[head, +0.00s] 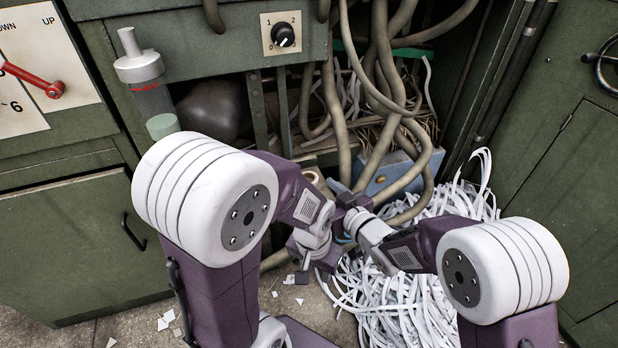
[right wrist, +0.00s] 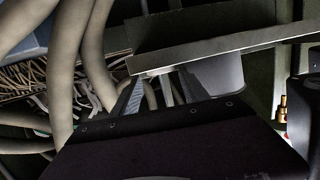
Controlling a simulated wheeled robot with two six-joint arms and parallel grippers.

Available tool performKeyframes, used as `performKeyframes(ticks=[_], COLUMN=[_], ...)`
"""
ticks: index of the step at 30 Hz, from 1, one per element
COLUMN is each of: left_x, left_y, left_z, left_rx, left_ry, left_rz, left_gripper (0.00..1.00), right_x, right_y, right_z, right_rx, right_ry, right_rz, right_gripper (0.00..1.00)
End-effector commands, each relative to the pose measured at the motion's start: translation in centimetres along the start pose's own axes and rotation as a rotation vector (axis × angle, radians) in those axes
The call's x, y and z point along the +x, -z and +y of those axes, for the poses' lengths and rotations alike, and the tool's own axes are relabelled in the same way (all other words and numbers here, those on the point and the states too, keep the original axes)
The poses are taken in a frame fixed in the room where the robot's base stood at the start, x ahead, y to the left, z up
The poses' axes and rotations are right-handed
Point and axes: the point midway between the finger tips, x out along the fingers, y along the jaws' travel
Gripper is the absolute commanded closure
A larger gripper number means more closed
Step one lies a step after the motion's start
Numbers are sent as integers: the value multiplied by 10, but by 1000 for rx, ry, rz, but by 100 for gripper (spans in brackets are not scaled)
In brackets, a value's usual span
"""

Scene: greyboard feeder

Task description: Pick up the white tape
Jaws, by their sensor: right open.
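Long white paper-like strips (head: 400,295) lie in a tangled heap on the floor below the open cabinet. I cannot tell which piece is the white tape. A pale ring-shaped object (head: 312,175) shows partly behind my arms. My right gripper (head: 347,203) reaches into the cabinet opening among the hoses, above the heap. In the right wrist view its two grey fingers (right wrist: 160,98) are apart, close under a grey metal bar (right wrist: 220,48), with a pale piece between or behind them. My left gripper (head: 312,258) is lower, near the heap's left edge; its fingers are too small and covered to read.
Thick beige hoses (head: 375,120) hang through the cabinet opening around my right gripper. A blue-grey box (head: 405,172) stands behind them. A clear cylinder (head: 150,95) is mounted at the left. Small paper scraps (head: 168,318) lie on the floor. Green cabinet doors (head: 570,190) flank the opening.

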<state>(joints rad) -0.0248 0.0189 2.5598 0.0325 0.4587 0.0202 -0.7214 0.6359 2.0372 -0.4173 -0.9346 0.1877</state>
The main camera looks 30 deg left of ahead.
Motion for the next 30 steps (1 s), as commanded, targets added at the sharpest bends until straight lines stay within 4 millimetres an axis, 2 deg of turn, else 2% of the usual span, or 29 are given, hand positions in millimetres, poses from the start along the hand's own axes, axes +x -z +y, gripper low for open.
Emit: performKeyframes(ticks=[3,6,14,15,18,20,26,30], left_x=[24,28,27,27,27,27,26,18], left_y=[-2,-3,-3,-3,-3,-3,-3,-2], left_z=[0,-1,0,0,0,0,0,0], left_rx=[0,0,0,0,0,0,0,0], left_ry=[0,0,0,0,0,0,0,0], left_rz=[0,-1,0,0,0,0,0,0], left_gripper=[64,64,64,64,64,64,64,64], right_x=[25,39,44,44,44,44,44,42], right_y=[-4,-2,3,3,3,3,3,12], right_z=[-1,-1,-1,-1,-1,-1,0,0], right_rx=[-3,-1,0,0,0,0,0,0], right_ry=[2,1,0,0,0,0,0,0], right_rz=[6,1,0,0,0,0,0,0], right_gripper=[47,47,47,50,78,92,92,92])
